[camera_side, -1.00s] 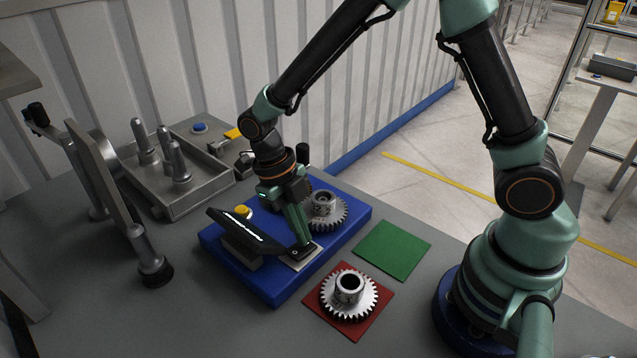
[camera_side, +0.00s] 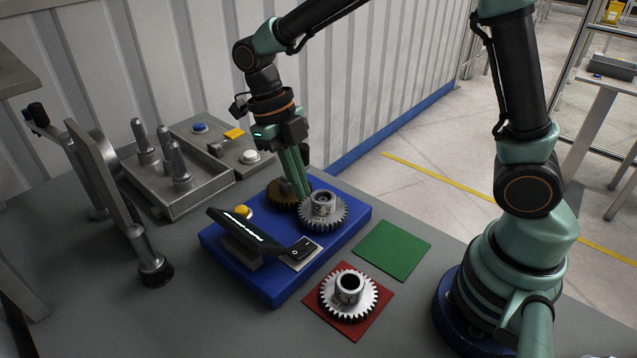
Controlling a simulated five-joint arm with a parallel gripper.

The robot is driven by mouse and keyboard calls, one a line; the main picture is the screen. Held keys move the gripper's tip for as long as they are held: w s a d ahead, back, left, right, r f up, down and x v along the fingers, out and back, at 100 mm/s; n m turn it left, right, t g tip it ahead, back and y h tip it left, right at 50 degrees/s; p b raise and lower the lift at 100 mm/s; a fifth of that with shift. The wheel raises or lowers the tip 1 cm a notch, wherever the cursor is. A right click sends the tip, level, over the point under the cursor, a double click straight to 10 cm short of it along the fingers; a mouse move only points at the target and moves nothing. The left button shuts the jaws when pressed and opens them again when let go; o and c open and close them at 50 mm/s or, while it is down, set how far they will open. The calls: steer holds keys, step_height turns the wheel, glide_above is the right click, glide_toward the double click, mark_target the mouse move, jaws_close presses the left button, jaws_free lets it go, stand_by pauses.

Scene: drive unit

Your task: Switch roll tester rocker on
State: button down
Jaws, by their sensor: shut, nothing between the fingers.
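The roll tester is a blue base (camera_side: 270,284) with a black tilted display (camera_side: 247,232) bearing white lettering. My gripper (camera_side: 302,190) is shut and empty, pointing down above the back of the base. It is clear of the rocker, beside the steel gear (camera_side: 323,210) and the brown gear (camera_side: 286,194) on the tester.
Another steel gear (camera_side: 348,292) lies on a red square (camera_side: 322,313). A green square (camera_side: 393,249) is empty. A yellow button (camera_side: 243,211) is on the tester. A metal tray (camera_side: 205,196) with upright pegs and a box with buttons (camera_side: 215,136) stand behind left.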

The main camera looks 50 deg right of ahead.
steer(key=shift+w+d+r, duration=0.2)
steer(key=shift+r, duration=0.5)
steer(key=shift+w+d+r, duration=0.15)
steer(key=shift+w+r, duration=0.1)
steer(key=shift+r, duration=0.5)
steer(key=shift+w+d+r, duration=0.2)
steer(key=shift+r, duration=0.5)
steer(key=s+d+r+n+t, duration=0.2)
steer(key=s+d+n+t, duration=0.1)
steer(key=n, duration=1.5)
steer(key=s+d+r+n+t, duration=0.3)
steer(key=d+n+t, duration=0.2)
steer(key=n, duration=1.2)
steer(key=shift+s+r+n+t+y, duration=0.25)
steer(key=shift+r+n+t+y, duration=0.05)
steer(key=shift+n+t+y, duration=0.1)
